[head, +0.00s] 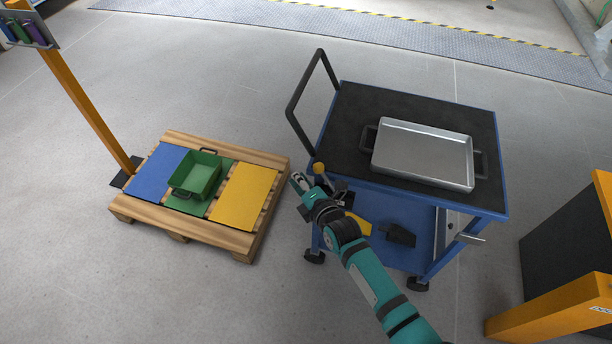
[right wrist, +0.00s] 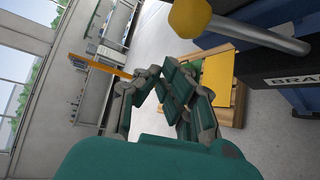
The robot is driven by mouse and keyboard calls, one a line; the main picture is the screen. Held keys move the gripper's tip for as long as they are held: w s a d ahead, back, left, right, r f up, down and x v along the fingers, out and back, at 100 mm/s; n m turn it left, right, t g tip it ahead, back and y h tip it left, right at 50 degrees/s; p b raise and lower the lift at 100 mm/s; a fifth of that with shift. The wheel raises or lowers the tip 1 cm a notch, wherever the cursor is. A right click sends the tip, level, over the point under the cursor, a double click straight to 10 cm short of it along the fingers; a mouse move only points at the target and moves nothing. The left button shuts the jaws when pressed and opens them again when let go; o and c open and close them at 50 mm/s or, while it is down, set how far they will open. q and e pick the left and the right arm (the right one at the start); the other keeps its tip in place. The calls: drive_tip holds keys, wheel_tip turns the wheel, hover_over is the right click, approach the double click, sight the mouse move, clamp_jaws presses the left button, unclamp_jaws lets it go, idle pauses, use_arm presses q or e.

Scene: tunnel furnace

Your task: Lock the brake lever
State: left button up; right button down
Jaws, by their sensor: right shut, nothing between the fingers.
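The brake lever is a metal rod with a round yellow knob. The knob (head: 319,168) shows at the cart's near left corner in the head view. In the right wrist view the brake lever (right wrist: 255,35) is large at the upper right, beside a dark plate with partly cut-off "BRA" lettering. My right gripper (head: 298,180) is just left of the knob, apart from it; it also shows in the right wrist view (right wrist: 158,70), shut and empty. The blue cart (head: 500,165) has a black top and a black handle. My left gripper is not in view.
A metal tray (head: 425,152) lies on the cart top. A yellow item (head: 358,222) and a dark item (head: 398,235) are on the lower shelf. A wooden pallet (head: 225,240) with a green bin (head: 195,174) stands left. An orange-framed structure (head: 555,305) is right. Floor between pallet and cart is clear.

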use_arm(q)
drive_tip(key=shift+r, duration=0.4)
use_arm(e)
drive_tip(key=shift+w+d+r, duration=0.1)
drive_tip(key=shift+d+r, duration=0.1)
drive_tip(key=shift+d, duration=0.3)
drive_tip(key=shift+d+r, duration=0.2)
drive_tip(key=shift+d, duration=0.25)
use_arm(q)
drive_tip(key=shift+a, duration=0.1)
use_arm(e)
drive_tip(key=shift+d, duration=0.15)
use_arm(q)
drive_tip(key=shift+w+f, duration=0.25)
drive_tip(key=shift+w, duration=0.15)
use_arm(e)
drive_tip(key=shift+d+r, duration=0.2)
